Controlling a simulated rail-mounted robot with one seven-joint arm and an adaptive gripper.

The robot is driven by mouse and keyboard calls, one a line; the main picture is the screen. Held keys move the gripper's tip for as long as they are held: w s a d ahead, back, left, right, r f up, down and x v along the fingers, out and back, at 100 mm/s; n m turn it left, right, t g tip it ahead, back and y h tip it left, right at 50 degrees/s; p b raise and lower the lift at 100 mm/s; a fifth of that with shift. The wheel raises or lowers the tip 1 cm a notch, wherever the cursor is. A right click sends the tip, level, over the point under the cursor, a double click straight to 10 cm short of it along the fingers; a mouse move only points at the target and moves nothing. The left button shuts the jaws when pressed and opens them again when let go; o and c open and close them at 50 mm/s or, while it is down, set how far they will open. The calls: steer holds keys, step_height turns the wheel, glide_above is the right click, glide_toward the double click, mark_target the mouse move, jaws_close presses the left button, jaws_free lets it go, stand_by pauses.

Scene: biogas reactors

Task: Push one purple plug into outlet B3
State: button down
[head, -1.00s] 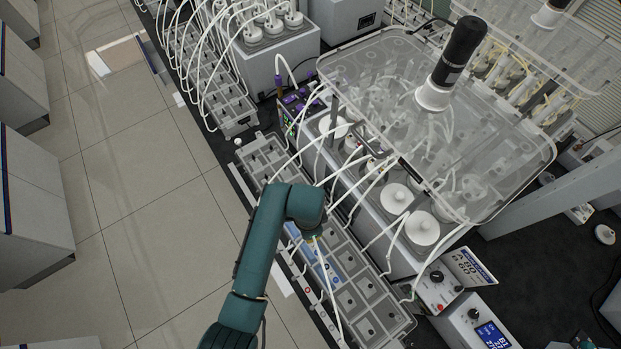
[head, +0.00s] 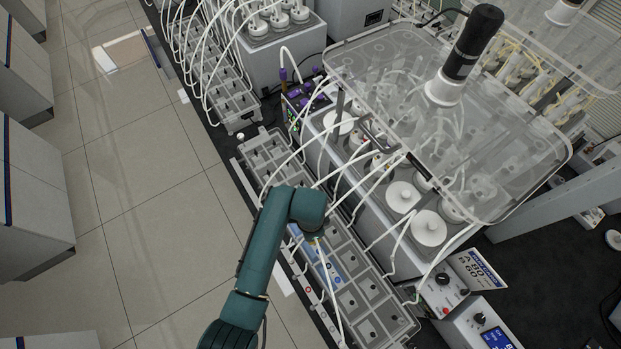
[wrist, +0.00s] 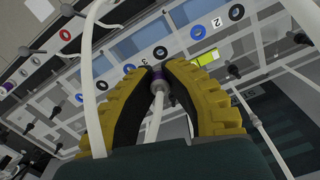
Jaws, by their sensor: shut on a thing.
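My gripper (wrist: 160,70) shows yellow ribbed fingers with black pads, and it is shut on a purple plug (wrist: 157,74). A white tube runs back from the plug between the fingers. In the wrist view the plug's tip lies close to a row of ringed ports, among them a black one (wrist: 160,53) just beyond it and a blue one (wrist: 129,68) to its left. I cannot tell which port is B3 or whether the plug touches one. In the head view my wrist hides the gripper and the plug above the tray row (head: 350,272).
White tubes cross the space around my gripper, one large tube (wrist: 88,90) close on the left. A red ring (wrist: 64,34) and a yellow label (wrist: 208,57) sit nearby. In the head view, purple parts (head: 304,97) stand at the back, and white-lidded vessels (head: 402,197) flank the trays.

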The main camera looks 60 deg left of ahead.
steer(key=shift+f+b, duration=0.8)
steer(key=shift+f, duration=0.7)
steer(key=shift+f, duration=1.15)
stand_by(1.0)
steer(key=c, duration=1.1)
jaws_free()
step_height(320, 180, up, 12)
steer(key=shift+r, duration=0.1)
